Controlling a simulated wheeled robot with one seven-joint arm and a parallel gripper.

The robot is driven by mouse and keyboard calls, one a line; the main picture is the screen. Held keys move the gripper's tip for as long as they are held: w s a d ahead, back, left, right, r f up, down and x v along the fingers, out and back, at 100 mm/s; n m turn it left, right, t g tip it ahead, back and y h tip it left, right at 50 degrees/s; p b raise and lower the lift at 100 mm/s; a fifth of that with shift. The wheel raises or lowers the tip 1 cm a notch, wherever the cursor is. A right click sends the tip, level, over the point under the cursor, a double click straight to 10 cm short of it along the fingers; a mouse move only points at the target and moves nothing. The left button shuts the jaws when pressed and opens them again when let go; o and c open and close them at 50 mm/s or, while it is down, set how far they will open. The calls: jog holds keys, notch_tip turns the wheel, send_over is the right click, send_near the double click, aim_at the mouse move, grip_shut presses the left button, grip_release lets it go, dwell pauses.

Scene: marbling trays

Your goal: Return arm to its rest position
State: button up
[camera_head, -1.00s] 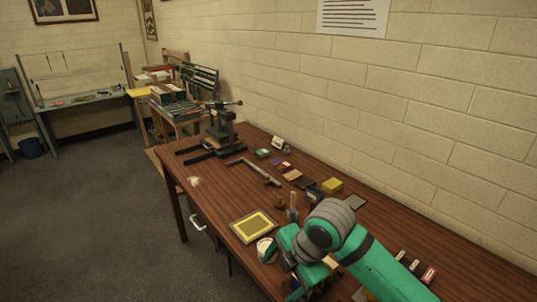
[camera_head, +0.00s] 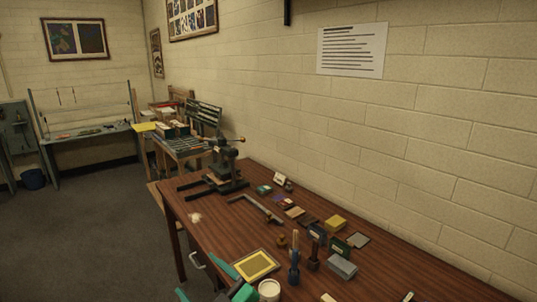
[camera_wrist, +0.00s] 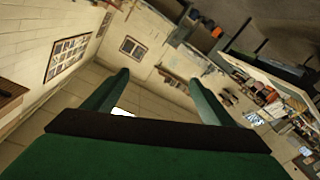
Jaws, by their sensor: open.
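My gripper (camera_wrist: 158,82) is open and empty in the wrist view, its two green fingers well apart. In the head view, part of the gripper (camera_head: 203,282) shows at the bottom edge, by the front edge of the wooden table (camera_head: 207,232). Most of my arm is out of the head view. The wrist view is tilted and looks out into the room, at a wall and shelving, with no object between the fingers.
A yellow-framed tray (camera_head: 256,265) and a white cup (camera_head: 269,290) are close to the gripper. Brushes, small boxes and a dark press (camera_head: 222,170) stand further along the table. The block wall (camera_head: 440,130) bounds it behind; the floor (camera_head: 85,235) at left is clear.

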jog(key=s+d+f+m+t+h, duration=0.2)
jog(key=s+d+f+m+h, duration=0.3)
jog(key=s+f+m, duration=0.4)
jog(key=s+d+f+m+t+h, duration=0.3)
jog(key=s+f+m+h, duration=0.35)
jog(key=f, duration=0.45)
jog(key=s+d+f+g, duration=0.1)
jog(key=s+d, duration=0.3)
jog(key=s, duration=0.8)
jog(key=s+d+f+n+g+h, duration=0.1)
jog(key=s+d, duration=0.3)
jog(key=s, duration=0.8)
jog(key=shift+s+d+f, duration=0.15)
jog(key=shift+d+f, duration=0.05)
jog(key=shift+f, duration=0.35)
